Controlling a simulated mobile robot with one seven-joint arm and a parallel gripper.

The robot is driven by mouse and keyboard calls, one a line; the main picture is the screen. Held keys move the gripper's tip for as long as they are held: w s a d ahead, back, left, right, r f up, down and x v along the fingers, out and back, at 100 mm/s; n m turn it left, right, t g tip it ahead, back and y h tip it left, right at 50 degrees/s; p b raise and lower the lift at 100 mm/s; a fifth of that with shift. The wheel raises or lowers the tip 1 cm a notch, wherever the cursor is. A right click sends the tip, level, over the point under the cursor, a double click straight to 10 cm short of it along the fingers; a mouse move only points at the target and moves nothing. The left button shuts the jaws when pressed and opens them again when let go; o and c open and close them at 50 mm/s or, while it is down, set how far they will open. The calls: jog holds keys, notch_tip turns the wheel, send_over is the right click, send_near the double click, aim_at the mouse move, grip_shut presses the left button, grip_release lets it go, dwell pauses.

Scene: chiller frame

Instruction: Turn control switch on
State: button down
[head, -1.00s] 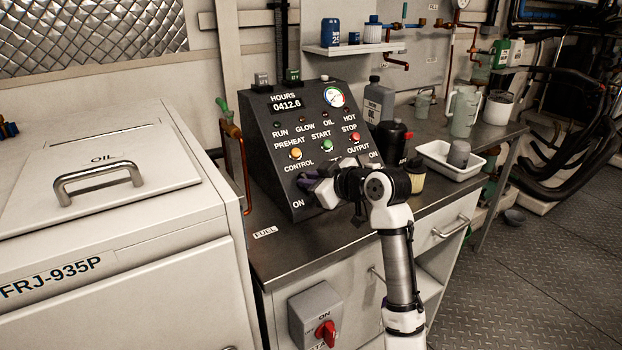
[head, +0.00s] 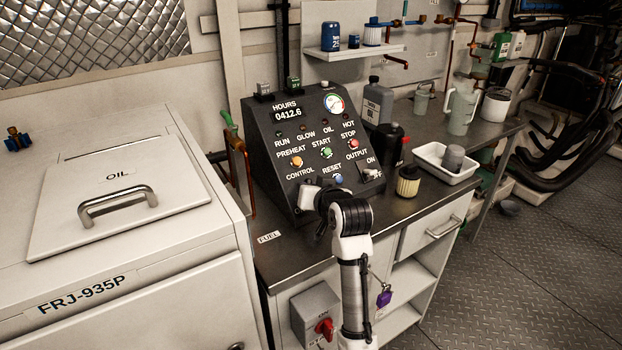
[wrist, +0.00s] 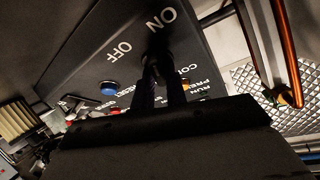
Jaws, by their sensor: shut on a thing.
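The dark control panel (head: 262,160) stands slanted on the metal bench and carries a "CONTROL" label at its lower left. My gripper (head: 304,197) is at the panel's lower left, below that label, and covers the control switch in the head view. In the wrist view my gripper (wrist: 160,72) has its two dark fingers close together, shut on the dark control switch (wrist: 155,55) beside the ON and OFF labels. The switch's exact angle is too dark to tell.
A blue reset button (head: 338,179) and an output switch (head: 371,175) sit right of my gripper. A filter (head: 408,181), a black bottle (head: 390,142) and a white tray (head: 432,165) stand farther right. The white oil cabinet (head: 190,235) is close on the left.

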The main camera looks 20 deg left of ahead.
jog(key=shift+m+h+p, duration=0.3)
jog(key=shift+m+p, duration=0.25)
jog(key=shift+m, duration=0.15)
jog(key=c, duration=1.4)
grip_release()
jog(key=shift+c, duration=0.2)
jog(key=b+v, duration=0.2)
jog(key=v, duration=1.1)
jog(key=shift+s, duration=0.4)
jog(key=shift+d+r, duration=0.1)
jog(key=shift+d, duration=0.05)
